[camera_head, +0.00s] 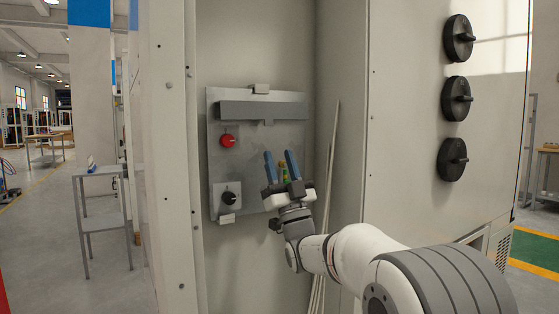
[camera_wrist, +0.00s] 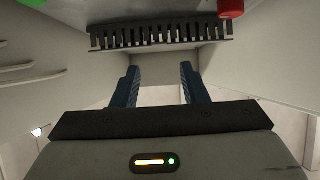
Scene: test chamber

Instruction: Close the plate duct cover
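A grey plate (camera_head: 255,154) is mounted on the back wall inside the cabinet. A dark grey horizontal duct (camera_head: 240,109) runs across its upper part, with a small piece hanging at its lower middle. In the wrist view the duct (camera_wrist: 160,43) shows as a slotted, comb-like strip beyond the fingertips. I cannot tell clearly how its cover sits. My gripper (camera_head: 279,153) has two blue fingers spread apart, pointing up, below the duct. In the wrist view the gripper (camera_wrist: 160,68) is open with nothing between the fingers, apart from the duct.
A red knob (camera_head: 227,141) and a black rotary knob (camera_head: 229,198) are on the plate's left side. A green and yellow part shows behind my fingers. Thin pale rods (camera_head: 328,190) lean at the right inside the cabinet. Cabinet walls close in both sides.

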